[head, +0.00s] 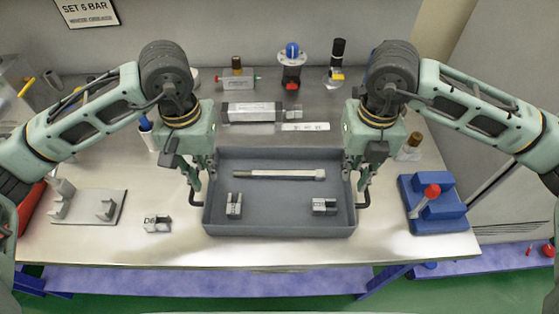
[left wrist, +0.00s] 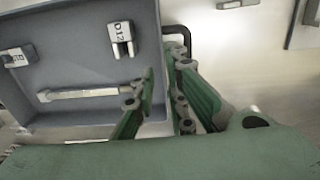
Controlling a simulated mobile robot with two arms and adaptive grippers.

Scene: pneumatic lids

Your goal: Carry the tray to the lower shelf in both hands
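The grey tray (head: 280,222) lies on the worktable, with a dark bar handle (left wrist: 187,38) at each short side. It holds a long pale rod (head: 280,174) and two small metal blocks (head: 234,205) (head: 324,207). My left gripper (head: 203,180) is at the tray's left wall and handle. In the left wrist view (left wrist: 160,68) its fingers stand apart, one over the tray's inside and one outside by the handle. My right gripper (head: 357,176) is at the right wall and handle, fingers apart. The purple lower shelf (head: 200,281) shows below the table's front edge.
A small block (head: 158,224) and a grey fixture (head: 90,205) lie left of the tray. A blue fixture with a red knob (head: 437,205) stands to the right. Several valves and a metal cylinder (head: 252,112) are behind. The visible shelf front looks clear.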

